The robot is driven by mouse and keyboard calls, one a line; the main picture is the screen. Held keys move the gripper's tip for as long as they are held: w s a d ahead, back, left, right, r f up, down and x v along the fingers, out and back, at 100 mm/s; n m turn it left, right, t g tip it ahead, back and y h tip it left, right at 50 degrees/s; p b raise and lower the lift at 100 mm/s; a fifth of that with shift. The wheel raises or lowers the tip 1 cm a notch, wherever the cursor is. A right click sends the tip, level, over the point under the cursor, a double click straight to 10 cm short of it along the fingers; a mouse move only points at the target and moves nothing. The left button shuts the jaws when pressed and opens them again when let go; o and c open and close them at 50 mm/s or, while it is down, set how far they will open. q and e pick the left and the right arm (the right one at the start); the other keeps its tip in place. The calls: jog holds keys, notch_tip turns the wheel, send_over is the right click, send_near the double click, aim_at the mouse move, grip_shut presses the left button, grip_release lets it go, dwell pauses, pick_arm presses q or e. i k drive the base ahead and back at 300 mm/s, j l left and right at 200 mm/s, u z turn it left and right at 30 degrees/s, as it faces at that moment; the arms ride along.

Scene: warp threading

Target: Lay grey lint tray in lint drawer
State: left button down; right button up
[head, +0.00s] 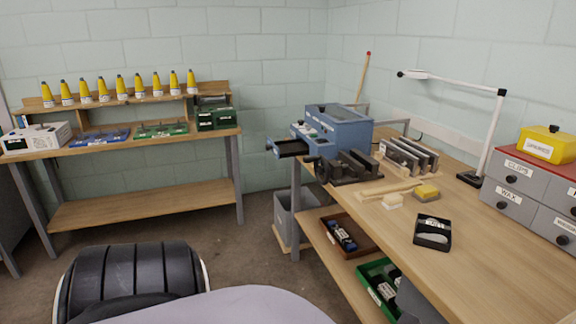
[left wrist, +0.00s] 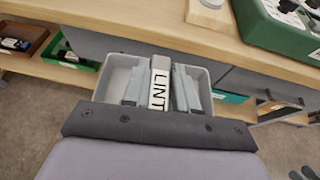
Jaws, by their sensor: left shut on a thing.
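In the left wrist view a light grey tray (left wrist: 204,78) with a white LINT label is held in my left gripper (left wrist: 158,100). The grey fingers are shut on it, one on each side of the label. The tray hangs in front of the bench, above the floor. In the head view a dark drawer (head: 289,148) sticks out to the left from the blue machine (head: 340,130); its label is too small to read. Neither the grey tray nor my grippers show in the head view. My right gripper is in neither view.
The workbench (head: 480,260) carries a black vise-like fixture (head: 349,167), a black dish (head: 433,233), yellow and cream blocks, a lamp and grey drawers. A brown tray (head: 347,237) and green tray (head: 380,288) sit on the lower shelf. A grey bin (head: 284,219) stands below the drawer.

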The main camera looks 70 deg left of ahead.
aim_at(289, 149)
jog(key=j, duration=0.65)
jog(key=j+u, duration=0.15)
jog(key=j, duration=0.45)
jog(key=i+j, duration=0.15)
jog(key=j, duration=0.5)
jog(key=j+u, duration=0.1)
jog(key=j, duration=0.5)
jog(key=i+j, duration=0.15)
jog(key=j, duration=0.45)
jog(key=i+j+u, duration=0.15)
jog(key=j, duration=1.1)
jog(key=i+j+u, duration=0.1)
jog(key=j, duration=0.5)
jog(key=i, duration=0.1)
